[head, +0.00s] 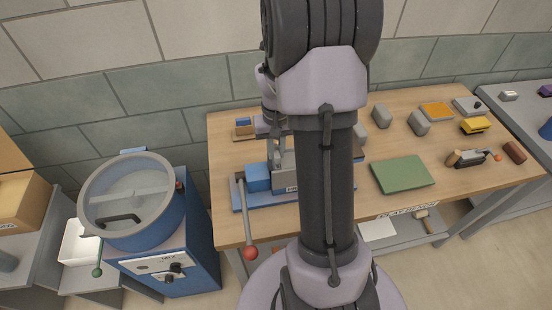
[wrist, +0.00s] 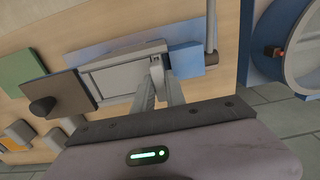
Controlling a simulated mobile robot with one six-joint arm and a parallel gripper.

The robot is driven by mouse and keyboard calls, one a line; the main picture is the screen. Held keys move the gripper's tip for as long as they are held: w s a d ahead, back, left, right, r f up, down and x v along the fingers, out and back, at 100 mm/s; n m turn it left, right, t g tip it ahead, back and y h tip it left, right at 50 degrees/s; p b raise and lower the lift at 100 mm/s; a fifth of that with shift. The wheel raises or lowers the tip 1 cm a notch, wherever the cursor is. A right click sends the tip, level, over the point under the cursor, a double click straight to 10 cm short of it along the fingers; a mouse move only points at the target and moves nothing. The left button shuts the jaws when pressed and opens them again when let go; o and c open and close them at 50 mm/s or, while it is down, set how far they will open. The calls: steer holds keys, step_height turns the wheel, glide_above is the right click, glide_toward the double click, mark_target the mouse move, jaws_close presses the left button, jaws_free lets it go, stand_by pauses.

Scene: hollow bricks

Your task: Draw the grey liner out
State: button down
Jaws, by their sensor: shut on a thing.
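The grey liner (wrist: 156,64) shows as a small light-grey end piece at one end of a long grey mould box (wrist: 112,76) in the wrist view. My gripper (wrist: 158,78) is shut on this end piece, with its two fingers close together. How deep the liner sits in the box cannot be told. In the head view the grey box (head: 288,183) rests on a blue-based device on the wooden table. My arm hides much of the box and the fingertips there.
A blue block (head: 258,177) and a lever with a red knob (head: 250,253) stand left of the box. A dark plate with a knob (wrist: 45,105) lies at its other end. A green mat (head: 402,174) lies to the right. A blue mixer (head: 133,235) stands left of the table.

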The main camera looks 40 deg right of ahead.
steer(key=shift+r+p, duration=1.45)
steer(key=shift+r, duration=0.55)
step_height(320, 180, up, 5)
steer(key=p, duration=0.4)
steer(key=shift+r, duration=0.1)
steer(key=s+a+r, duration=0.1)
steer(key=s+a, duration=0.2)
steer(key=s, duration=0.2)
steer(key=shift+r, duration=0.35)
steer(key=shift+a, duration=0.1)
